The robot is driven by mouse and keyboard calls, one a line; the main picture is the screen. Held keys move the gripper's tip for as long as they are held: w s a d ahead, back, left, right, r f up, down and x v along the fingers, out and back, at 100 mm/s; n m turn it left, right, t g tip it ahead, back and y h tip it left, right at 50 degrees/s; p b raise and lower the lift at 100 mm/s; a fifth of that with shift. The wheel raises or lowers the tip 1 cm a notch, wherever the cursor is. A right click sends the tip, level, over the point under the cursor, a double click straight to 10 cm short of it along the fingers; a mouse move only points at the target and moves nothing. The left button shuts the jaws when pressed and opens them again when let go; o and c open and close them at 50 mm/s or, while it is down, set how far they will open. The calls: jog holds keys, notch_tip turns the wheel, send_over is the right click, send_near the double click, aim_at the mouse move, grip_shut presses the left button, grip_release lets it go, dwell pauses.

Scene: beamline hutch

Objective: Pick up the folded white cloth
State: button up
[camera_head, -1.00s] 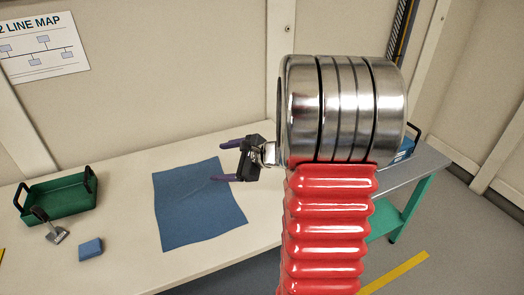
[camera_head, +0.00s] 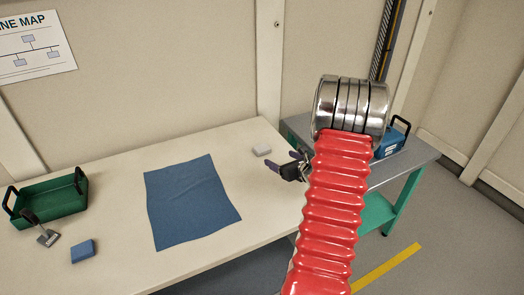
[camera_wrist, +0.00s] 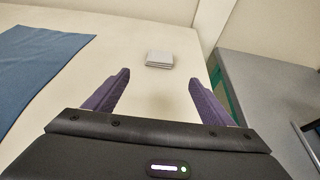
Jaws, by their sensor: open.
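The folded white cloth (camera_head: 261,150) is a small, flat, pale square near the back right corner of the white table. In the wrist view the cloth (camera_wrist: 159,59) lies beyond my fingertips, a little above the middle of the gap between them. My gripper (camera_head: 286,162) has dark purple fingers and is at the right end of the table, close to the cloth and on its near side. In the wrist view my gripper (camera_wrist: 158,82) is open, with nothing between its fingers. My arm hides part of the table's right edge.
A blue cloth (camera_head: 192,203) lies flat on the white table (camera_head: 115,240). A green tray (camera_head: 52,200), a scraper-like tool (camera_head: 47,237) and a blue block (camera_head: 83,251) are at the left. A grey-topped bench (camera_head: 405,158) with a blue handled box (camera_head: 390,140) stands at the right.

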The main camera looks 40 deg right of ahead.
send_near(264, 150)
jog(key=shift+x, duration=1.6)
jog(key=shift+f, duration=0.15)
jog(key=shift+x, duration=2.55)
jog(key=shift+c, duration=0.7)
jog(key=c, duration=1)
notch_tip(264, 150, up, 10)
